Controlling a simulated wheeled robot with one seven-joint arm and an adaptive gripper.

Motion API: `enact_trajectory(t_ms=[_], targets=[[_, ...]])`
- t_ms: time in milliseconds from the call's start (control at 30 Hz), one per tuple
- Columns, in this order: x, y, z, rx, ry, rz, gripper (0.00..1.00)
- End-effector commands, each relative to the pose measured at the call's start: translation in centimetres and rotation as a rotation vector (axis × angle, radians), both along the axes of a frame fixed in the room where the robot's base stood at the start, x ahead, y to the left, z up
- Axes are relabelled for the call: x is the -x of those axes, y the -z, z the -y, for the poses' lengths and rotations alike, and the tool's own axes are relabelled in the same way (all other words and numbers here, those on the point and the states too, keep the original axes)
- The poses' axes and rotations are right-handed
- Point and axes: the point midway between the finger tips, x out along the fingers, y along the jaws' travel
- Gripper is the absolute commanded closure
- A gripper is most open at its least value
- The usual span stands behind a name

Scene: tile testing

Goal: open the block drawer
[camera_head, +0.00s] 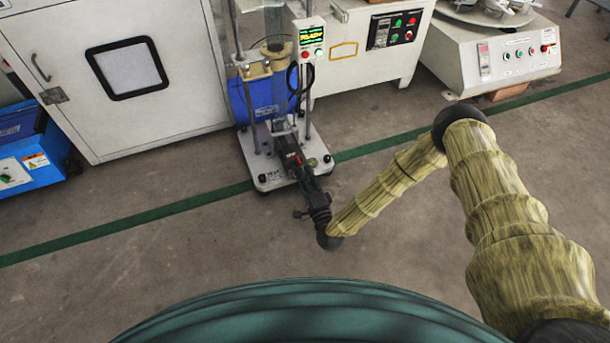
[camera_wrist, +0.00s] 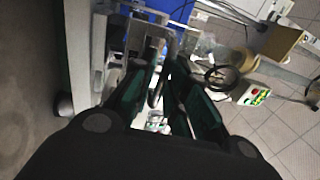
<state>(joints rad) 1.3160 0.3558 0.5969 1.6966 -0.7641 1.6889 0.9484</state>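The block drawer appears to be the small metal part (camera_head: 282,125) low on the upright test stand in the head view; its outline is partly hidden by my gripper. My gripper (camera_head: 288,150) reaches in over the stand's white base. In the wrist view my gripper's two dark green fingers (camera_wrist: 168,62) stand apart, pointing at the metal front of the stand. A thin bar, perhaps a handle, shows close to the gap between them; I cannot tell whether they touch it. The drawer's open or closed position is unclear.
The stand's white base (camera_head: 272,178) has a post on either side of my gripper. A blue cylinder (camera_head: 258,97) stands behind, and a lit control box (camera_head: 311,38) is above right. A white cabinet (camera_head: 120,85) is at left. The floor in front is clear.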

Motion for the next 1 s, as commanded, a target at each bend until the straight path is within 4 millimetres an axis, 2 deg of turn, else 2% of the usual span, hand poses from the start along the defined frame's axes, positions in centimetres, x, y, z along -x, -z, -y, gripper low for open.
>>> enact_trajectory(t_ms=[267, 367, 800, 1000], targets=[[0.6, 0.1, 0.1, -0.001, -0.001, -0.001, 0.84], [1.8, 0.4, 0.4, 0.0, -0.001, -0.002, 0.84], [9.0, 1.7, 2.6, -0.001, 0.001, -0.002, 0.84], [10.9, 2.0, 3.1, 0.0, 0.0, 0.0, 0.84]])
